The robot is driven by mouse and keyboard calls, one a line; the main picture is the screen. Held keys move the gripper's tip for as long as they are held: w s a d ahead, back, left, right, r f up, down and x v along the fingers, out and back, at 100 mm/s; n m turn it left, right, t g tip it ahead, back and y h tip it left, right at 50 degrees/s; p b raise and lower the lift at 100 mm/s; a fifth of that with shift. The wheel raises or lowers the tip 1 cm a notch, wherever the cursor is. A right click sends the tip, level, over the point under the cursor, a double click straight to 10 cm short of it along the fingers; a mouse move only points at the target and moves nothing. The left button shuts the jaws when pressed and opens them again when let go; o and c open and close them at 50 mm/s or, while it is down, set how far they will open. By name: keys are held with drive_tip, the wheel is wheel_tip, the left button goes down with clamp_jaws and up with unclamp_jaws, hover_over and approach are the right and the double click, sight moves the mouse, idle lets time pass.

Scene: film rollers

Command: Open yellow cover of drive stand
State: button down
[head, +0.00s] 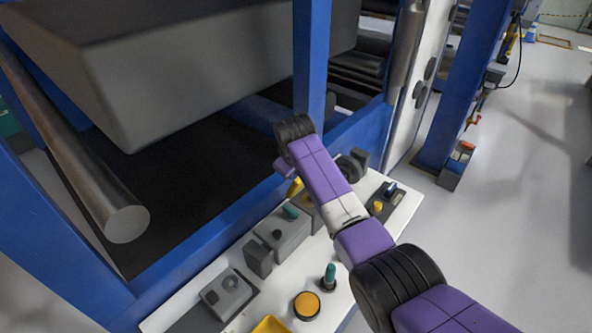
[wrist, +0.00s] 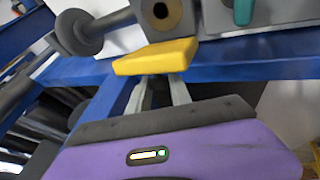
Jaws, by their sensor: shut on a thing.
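The yellow cover (wrist: 155,57) is a flat, thick flap just in front of my fingertips in the wrist view. It sits below a grey box (wrist: 165,15) with a round brown-rimmed hole. My gripper (wrist: 160,88) is shut on the near edge of the cover. In the head view a small part of the yellow cover (head: 296,187) shows beside my wrist, above the white control top. My fingers are mostly hidden there behind my purple arm. I cannot tell exactly how far the cover is tilted.
The white control top (head: 205,285) carries grey boxes, a green knob (head: 290,212), a teal lever (head: 329,275) and a yellow button (head: 307,305). A blue post (head: 311,60) stands just behind my wrist. A large grey block and metal roller (head: 125,223) lie left. Open floor lies right.

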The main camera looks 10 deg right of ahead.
drive_tip(key=shift+w+a, duration=0.1)
drive_tip(key=shift+w, duration=0.15)
drive_tip(key=shift+f, duration=0.1)
idle(0.3)
drive_tip(key=c, duration=1.2)
unclamp_jaws()
drive_tip(key=shift+c, duration=0.2)
drive_tip(key=shift+g, duration=0.3)
drive_tip(key=shift+a+v, duration=0.2)
drive_tip(key=shift+v, duration=3.65)
